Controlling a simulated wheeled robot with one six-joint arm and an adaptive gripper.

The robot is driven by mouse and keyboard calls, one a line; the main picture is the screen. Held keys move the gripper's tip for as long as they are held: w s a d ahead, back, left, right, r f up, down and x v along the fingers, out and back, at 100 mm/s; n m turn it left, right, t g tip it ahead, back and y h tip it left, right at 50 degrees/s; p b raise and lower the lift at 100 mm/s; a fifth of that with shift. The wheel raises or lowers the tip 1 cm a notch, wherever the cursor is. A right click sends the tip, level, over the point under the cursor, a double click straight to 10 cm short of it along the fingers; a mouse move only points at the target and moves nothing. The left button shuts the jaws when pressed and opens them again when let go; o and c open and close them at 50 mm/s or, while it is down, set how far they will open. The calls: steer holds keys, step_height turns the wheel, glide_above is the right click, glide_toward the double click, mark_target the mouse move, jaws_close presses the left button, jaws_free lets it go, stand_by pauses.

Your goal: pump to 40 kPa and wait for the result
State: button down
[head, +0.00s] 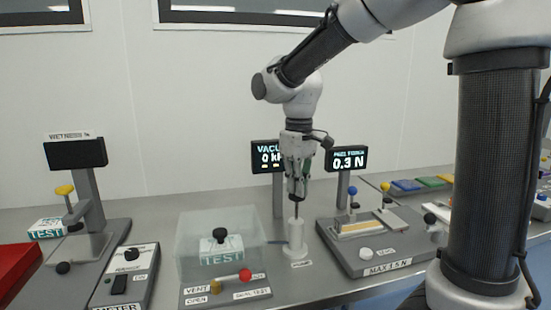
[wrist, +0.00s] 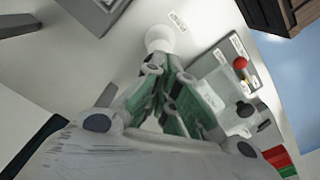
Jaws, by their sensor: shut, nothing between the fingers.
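The white pump (head: 296,243) stands on the bench right of a clear chamber (head: 190,232), its thin rod upright. My gripper (head: 297,198) is shut and empty, pointing down right over the rod; I cannot tell if the fingertips touch it. In the wrist view my gripper (wrist: 168,75) appears near the round white pump (wrist: 159,36). The vacuum display (head: 267,156) is partly hidden by my gripper; it shows 0 and a cut-off unit. A pack marked TEST (head: 221,247) lies in the chamber. A red-knobbed lever (head: 245,274) and a brass-coloured knob (head: 215,287) sit in front.
To the right is a peel station (head: 375,247) marked MAX 1.5 N, with its display (head: 347,160) reading 0.3 N. To the left are a wetness stand (head: 90,195), a meter box (head: 126,276) and a red tray (head: 20,268). The bench is crowded around the pump.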

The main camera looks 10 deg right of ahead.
steer(key=shift+f, duration=1.55)
steer(key=shift+r, duration=2.65)
steer(key=shift+f, duration=0.15)
stand_by(1.6)
stand_by(0.5)
stand_by(1.8)
